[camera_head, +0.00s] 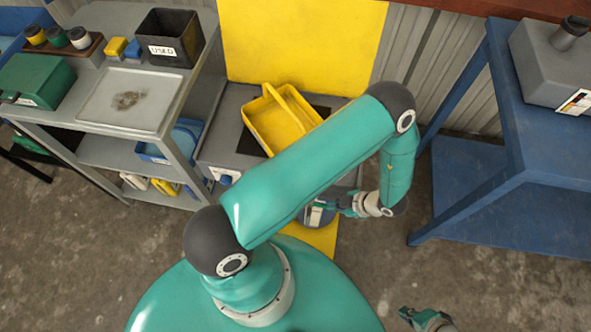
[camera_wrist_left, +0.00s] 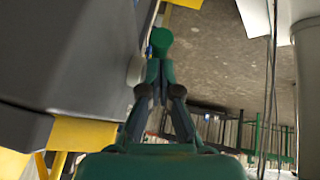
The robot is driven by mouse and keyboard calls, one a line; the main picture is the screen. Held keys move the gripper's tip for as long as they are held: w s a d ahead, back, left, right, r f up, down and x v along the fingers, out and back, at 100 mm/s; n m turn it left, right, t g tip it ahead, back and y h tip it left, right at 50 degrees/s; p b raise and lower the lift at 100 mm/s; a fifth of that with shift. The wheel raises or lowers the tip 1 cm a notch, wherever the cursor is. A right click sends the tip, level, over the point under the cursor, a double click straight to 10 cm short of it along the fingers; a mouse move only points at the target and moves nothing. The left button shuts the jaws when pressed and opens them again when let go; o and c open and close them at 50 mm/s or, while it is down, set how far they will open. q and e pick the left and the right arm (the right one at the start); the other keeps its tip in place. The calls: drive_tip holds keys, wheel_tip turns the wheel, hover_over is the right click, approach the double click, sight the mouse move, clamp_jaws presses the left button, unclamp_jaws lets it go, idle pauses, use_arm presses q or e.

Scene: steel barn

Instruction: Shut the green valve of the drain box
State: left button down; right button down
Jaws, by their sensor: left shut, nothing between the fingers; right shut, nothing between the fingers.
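The green valve (camera_wrist_left: 161,39) shows in the left wrist view as a round green handle beside the dark grey wall of a box (camera_wrist_left: 60,75), which I take for the drain box. My left gripper (camera_wrist_left: 160,66) is shut and empty, with its fingertips just short of the handle or touching it; I cannot tell which. In the head view my left gripper (camera_head: 332,203) points left, low in front of the grey box (camera_head: 222,125). My own arm hides much of the box front, and I cannot make out the valve there. My right gripper (camera_head: 418,316) is shut and empty at the bottom edge.
A yellow tray (camera_head: 268,118) with a handle sits on the grey box, before a yellow panel (camera_head: 300,40). A grey bench (camera_head: 125,100) with a black bin (camera_head: 175,38) stands left. A blue table (camera_head: 550,130) stands right. Concrete floor (camera_head: 470,285) is clear at lower right.

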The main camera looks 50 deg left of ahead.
use_arm(q)
drive_tip(key=shift+d+f, duration=0.15)
drive_tip(key=shift+f, duration=0.15)
drive_tip(key=shift+r, duration=0.1)
drive_tip(key=p+v, duration=0.2)
drive_tip(key=v, duration=1.1)
drive_tip(key=shift+r, duration=0.15)
drive_tip(key=shift+s, duration=0.1)
